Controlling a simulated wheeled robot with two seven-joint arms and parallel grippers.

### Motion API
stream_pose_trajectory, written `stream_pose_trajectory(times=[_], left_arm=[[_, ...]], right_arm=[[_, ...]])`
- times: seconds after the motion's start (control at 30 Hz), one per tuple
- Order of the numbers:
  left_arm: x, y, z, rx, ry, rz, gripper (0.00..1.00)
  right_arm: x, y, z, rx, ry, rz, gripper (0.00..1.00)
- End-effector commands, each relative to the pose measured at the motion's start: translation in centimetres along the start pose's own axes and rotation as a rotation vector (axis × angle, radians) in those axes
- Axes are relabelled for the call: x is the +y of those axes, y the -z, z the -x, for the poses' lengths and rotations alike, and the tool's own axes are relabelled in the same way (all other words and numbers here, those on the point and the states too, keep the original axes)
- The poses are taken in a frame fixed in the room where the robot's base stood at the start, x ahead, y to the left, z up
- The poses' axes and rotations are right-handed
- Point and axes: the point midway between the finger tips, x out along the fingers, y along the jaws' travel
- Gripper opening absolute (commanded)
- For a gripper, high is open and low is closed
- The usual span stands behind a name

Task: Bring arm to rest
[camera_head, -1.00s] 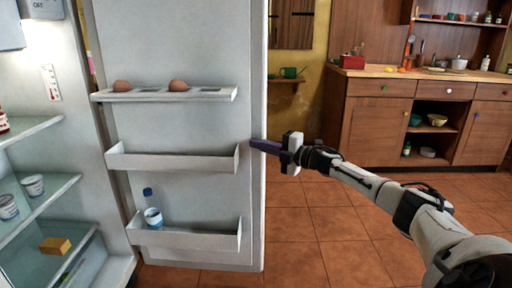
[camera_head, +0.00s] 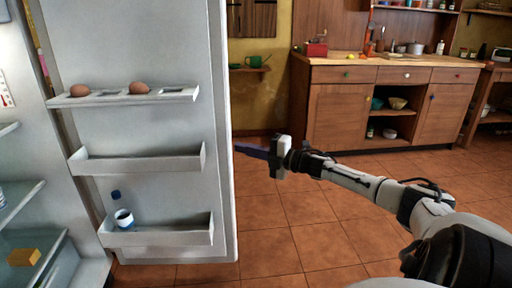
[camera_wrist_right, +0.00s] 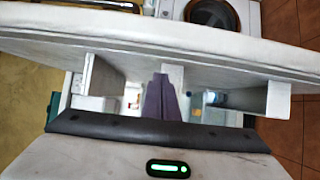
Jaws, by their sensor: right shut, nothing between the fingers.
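My right gripper (camera_head: 255,151) is in the head view, beside the free edge of the open fridge door (camera_head: 215,60). Its purple fingers are shut with nothing between them, and they point left toward the door edge. A small strip of floor shows between the fingertips and the door. In the right wrist view the shut fingers (camera_wrist_right: 159,97) are in the middle, with the door (camera_wrist_right: 200,35) across the picture behind them. My right arm is stretched out from the lower right of the head view. My left gripper is not in view.
The door shelves hold two eggs (camera_head: 138,88) and a bottle (camera_head: 122,217). The open fridge interior is at the left, with a yellow block (camera_head: 24,257). A wooden counter (camera_head: 390,72) stands at the back right. Tiled floor (camera_head: 290,235) between door and counter is clear.

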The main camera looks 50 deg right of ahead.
Motion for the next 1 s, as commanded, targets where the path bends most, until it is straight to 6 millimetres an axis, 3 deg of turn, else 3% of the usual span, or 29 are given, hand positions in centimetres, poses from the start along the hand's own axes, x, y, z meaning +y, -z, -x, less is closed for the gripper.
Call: stream_pose_trajectory(times=[0.3, 0.67, 0.77, 0.83, 1.0], left_arm=[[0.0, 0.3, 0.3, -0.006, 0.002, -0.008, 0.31], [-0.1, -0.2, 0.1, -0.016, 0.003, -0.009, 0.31], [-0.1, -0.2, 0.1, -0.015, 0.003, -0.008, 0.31], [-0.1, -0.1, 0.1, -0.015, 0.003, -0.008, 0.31], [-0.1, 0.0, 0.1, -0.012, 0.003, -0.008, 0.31]], right_arm=[[0.0, -0.8, 2.9, 0.001, 0.001, 0.0, 0.0], [-0.4, -0.6, 3.0, -0.003, 0.004, -0.01, 0.0], [-2.9, 0.9, 2.4, -0.029, 0.03, -0.068, 0.0], [-6.0, 2.9, 1.8, -0.069, 0.067, -0.147, 0.0], [-15.2, 10.9, 1.8, -0.228, 0.208, -0.42, 0.0]])
